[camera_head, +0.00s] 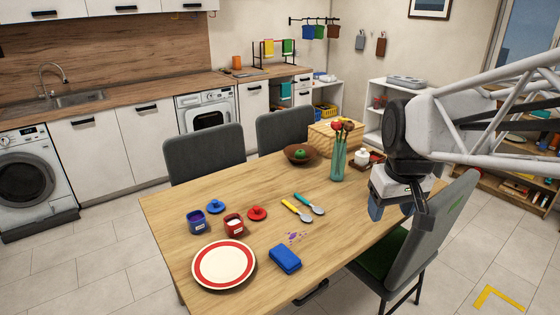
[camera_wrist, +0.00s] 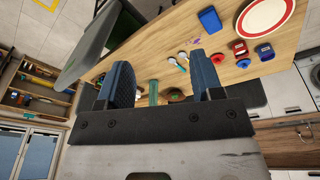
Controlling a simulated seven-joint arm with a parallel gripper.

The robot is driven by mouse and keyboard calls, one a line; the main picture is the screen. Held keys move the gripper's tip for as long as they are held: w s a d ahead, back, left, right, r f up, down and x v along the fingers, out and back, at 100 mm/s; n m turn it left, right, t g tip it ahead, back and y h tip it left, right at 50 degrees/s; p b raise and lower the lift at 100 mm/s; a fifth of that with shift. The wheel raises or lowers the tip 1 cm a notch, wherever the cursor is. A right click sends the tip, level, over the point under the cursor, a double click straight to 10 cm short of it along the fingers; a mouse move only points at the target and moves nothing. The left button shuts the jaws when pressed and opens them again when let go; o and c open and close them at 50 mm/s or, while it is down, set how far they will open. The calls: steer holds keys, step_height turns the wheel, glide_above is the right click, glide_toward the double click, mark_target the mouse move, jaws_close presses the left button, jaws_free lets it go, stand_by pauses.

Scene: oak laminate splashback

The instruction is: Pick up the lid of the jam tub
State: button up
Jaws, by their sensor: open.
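In the head view two small tubs stand on the wooden table, one red (camera_head: 234,225) and one blue (camera_head: 196,223), both with pale labels. I cannot tell which holds jam. A red knobbed lid (camera_head: 257,213) lies right of the red tub, and a blue knobbed lid (camera_head: 215,206) lies behind the tubs. The wrist view also shows the red lid (camera_wrist: 243,62) and the blue lid (camera_wrist: 267,57), beyond my fingers. My gripper (camera_head: 391,208) is open and empty, near the table's right edge, well right of both lids. Its blue fingers (camera_wrist: 162,65) are spread apart.
A red-rimmed plate (camera_head: 223,264), a blue sponge-like block (camera_head: 285,259) and two spoons (camera_head: 300,208) lie near the tubs, beside purple spots. A chair (camera_head: 425,245) is below my gripper.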

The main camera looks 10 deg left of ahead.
steer(key=w+a+n, duration=0.2)
steer(key=w+a, duration=0.3)
steer(key=w, duration=0.3)
steer(key=w+a+n, duration=0.2)
steer(key=w+a, duration=0.3)
steer(key=w, duration=0.3)
steer(key=n+g, duration=0.2)
steer(key=n, duration=1)
glide_above(214, 201)
steer(key=f, duration=3)
steer(key=shift+d+f, duration=0.3)
steer(key=shift+d, duration=0.1)
steer(key=shift+w+a+f, duration=0.1)
steer(key=shift+a+f, duration=0.05)
steer(key=shift+a, duration=0.1)
steer(key=shift+f, duration=0.1)
steer(key=shift+f, duration=1.2)
steer(key=shift+a+f, duration=0.1)
steer(key=shift+f, duration=2.5)
